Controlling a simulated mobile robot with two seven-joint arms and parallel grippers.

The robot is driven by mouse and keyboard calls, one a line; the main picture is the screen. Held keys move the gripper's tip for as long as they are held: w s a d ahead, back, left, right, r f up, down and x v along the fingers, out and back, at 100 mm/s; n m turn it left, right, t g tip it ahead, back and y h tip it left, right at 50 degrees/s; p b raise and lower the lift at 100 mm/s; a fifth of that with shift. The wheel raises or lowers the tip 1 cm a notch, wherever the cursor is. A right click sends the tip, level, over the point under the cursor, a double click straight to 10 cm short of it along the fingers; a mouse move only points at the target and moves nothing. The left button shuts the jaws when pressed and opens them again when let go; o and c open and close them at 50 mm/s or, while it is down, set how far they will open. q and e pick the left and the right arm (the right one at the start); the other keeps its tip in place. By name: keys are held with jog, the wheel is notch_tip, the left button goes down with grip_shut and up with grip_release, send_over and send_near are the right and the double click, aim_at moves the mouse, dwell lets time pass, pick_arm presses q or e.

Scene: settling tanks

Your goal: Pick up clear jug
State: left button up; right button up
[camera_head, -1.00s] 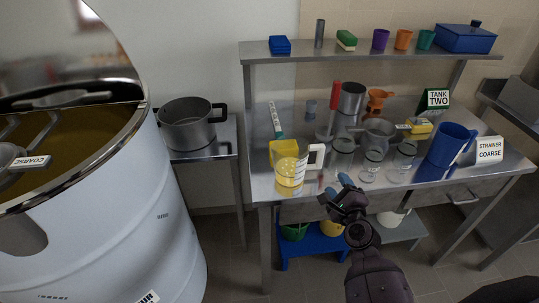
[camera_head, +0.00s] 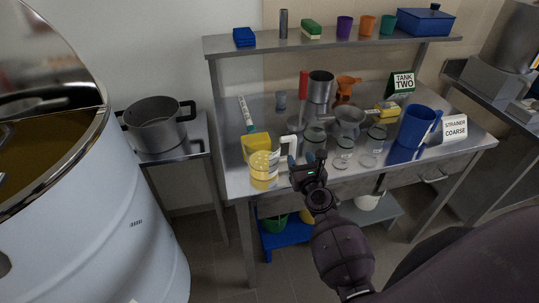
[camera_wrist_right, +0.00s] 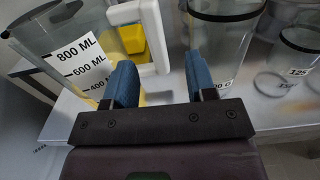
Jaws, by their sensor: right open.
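The clear jug (camera_head: 262,172) stands upright at the front left of the steel table, its white handle (camera_head: 289,148) facing right. In the right wrist view the jug (camera_wrist_right: 70,58) is at the left, with 800, 600 and 400 ML marks. Its white handle (camera_wrist_right: 152,35) shows ahead of the gap between the fingers. My right gripper (camera_head: 304,164) is open and empty at the table's front edge, just right of the handle. Its blue-padded fingers also show in the wrist view (camera_wrist_right: 160,80). I cannot tell if they touch the handle. My left gripper is out of view.
A yellow container (camera_head: 255,143) stands behind the jug. Several glass jars, one of them here (camera_head: 343,152), stand close right of my gripper. A blue jug (camera_head: 416,126) stands farther right. A shelf (camera_head: 350,43) spans the back. A large tank (camera_head: 100,215) is at left.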

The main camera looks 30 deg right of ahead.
aim_at(294, 150)
jog(key=shift+a+x, duration=0.1)
jog(key=shift+x, duration=1.4)
jog(key=shift+a+x, duration=0.15)
jog(key=shift+x, duration=1.4)
jog(key=shift+f, duration=0.15)
jog(key=shift+c, duration=0.3)
grip_shut()
